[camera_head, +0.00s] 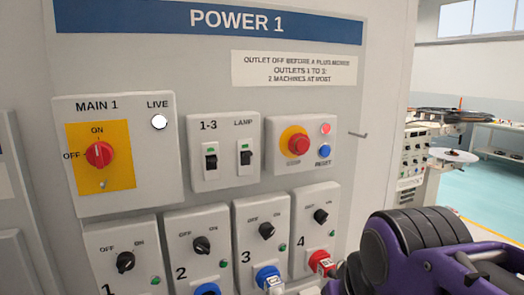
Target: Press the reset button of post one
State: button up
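The post is a grey panel with a blue header reading POWER 1 (236,20). The blue RESET button (324,151) is at the lower right of a small grey box (274,170) on the panel. On the same box, the red STOP mushroom button (298,145) sits on a yellow ring, and a small red lamp (326,128) above RESET looks lit. My purple and black arm fills the lower right, apart from the button in the picture. My gripper's fingers cannot be seen.
Left of the box are the MAIN 1 red rotary switch (99,155), a white LIVE lamp (158,122) and two rocker switches (210,162). Below are numbered outlets with blue (268,277) and red (321,262) plugs. A small hook (358,134) protrudes right. A machine (424,150) stands behind.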

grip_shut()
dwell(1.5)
